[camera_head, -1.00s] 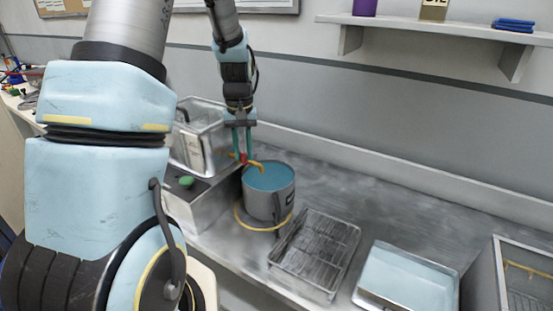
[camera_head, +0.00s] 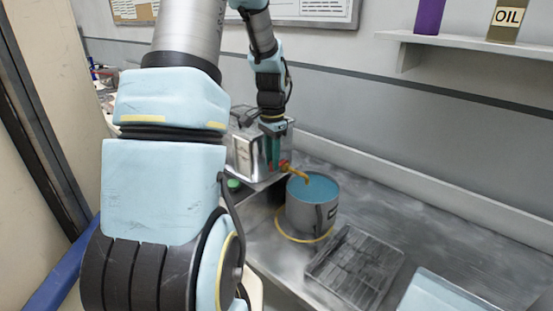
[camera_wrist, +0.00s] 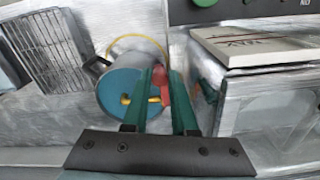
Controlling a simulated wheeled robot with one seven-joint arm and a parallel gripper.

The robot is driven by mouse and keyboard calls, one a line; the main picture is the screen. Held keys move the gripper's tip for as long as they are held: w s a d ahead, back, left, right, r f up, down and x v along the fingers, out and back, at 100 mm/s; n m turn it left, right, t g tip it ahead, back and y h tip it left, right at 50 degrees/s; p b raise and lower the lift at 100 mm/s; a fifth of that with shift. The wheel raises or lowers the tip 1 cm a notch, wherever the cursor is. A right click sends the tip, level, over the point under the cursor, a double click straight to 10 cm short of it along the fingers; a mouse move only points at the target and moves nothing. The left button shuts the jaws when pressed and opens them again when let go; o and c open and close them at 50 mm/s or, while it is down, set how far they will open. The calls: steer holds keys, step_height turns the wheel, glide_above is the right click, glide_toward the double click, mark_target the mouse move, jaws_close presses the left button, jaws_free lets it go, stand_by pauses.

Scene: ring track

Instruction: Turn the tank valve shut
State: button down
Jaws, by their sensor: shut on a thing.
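The metal tank (camera_head: 246,156) stands on a unit at the left of the bench. Its valve has a red handle (camera_head: 285,165) and a curved yellow spout (camera_head: 299,173). The spout reaches over a grey pot (camera_head: 313,214) holding blue liquid. My gripper (camera_head: 275,158) points down, its green fingers shut on the red valve handle. In the wrist view the red handle (camera_wrist: 160,84) shows between the fingers (camera_wrist: 172,88), partly hidden by them. The pot (camera_wrist: 120,92) is just left of the fingers there. The handle's exact angle is hard to tell.
The pot stands over a yellow ring (camera_head: 283,236) on the bench. A wire rack (camera_head: 354,268) and a shallow tray (camera_head: 440,296) lie to its right. A green button (camera_head: 235,184) sits on the unit below the tank. A shelf (camera_head: 480,48) holds an oil can (camera_head: 507,20).

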steer(key=shift+w+a+m, duration=0.2)
steer(key=shift+w+m, duration=0.05)
steer(key=shift+m, duration=0.25)
steer(key=shift+a, duration=0.1)
steer(key=c, duration=0.7)
jaws_free()
